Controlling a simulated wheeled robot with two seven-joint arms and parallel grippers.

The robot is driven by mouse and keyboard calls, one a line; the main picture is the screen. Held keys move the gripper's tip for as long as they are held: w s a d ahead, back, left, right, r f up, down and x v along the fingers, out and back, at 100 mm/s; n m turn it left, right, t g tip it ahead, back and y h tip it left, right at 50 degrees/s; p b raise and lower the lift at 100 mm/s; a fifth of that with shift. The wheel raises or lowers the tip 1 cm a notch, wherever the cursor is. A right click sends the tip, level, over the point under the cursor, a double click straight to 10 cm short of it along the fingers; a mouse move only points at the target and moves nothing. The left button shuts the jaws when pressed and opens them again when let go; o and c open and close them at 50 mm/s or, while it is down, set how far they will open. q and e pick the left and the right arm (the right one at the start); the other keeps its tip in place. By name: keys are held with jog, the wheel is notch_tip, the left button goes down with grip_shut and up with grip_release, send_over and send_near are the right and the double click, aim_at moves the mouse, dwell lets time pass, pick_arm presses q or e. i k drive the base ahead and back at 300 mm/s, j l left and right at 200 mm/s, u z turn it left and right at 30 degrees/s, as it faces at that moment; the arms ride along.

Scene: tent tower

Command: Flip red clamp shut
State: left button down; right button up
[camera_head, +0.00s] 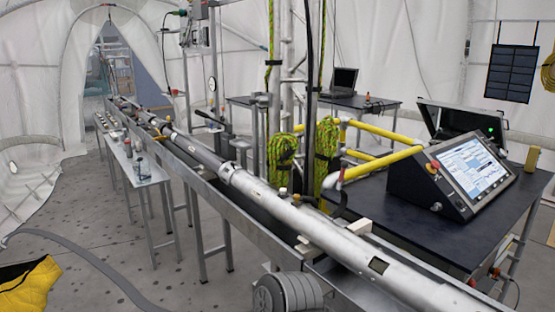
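I cannot make out a red clamp with certainty. A long silvery tube (330,238) lies in a metal trough (262,222) that runs from the lower right to the far left. A small red spot (472,282) shows near the tube's near end at the lower right, too small to name. Neither of my grippers is in view.
A dark table (420,232) at right bears a console with a lit screen (472,168) and an open case (462,118). Yellow pipes (385,163) cross toward the tube. A low bench (150,172) holds small bottles. A grey hose (95,262) lies on otherwise fairly clear floor at left.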

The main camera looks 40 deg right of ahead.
aim_at(340, 210)
jog(key=i+j+u, duration=0.2)
jog(key=i, duration=0.6)
jog(key=i+l+u, duration=0.25)
jog(key=i, duration=0.5)
jog(key=i+l+u, duration=0.2)
jog(key=i, duration=0.6)
jog(key=i+j, duration=0.1)
jog(key=i, duration=0.2)
jog(key=z, duration=4.15)
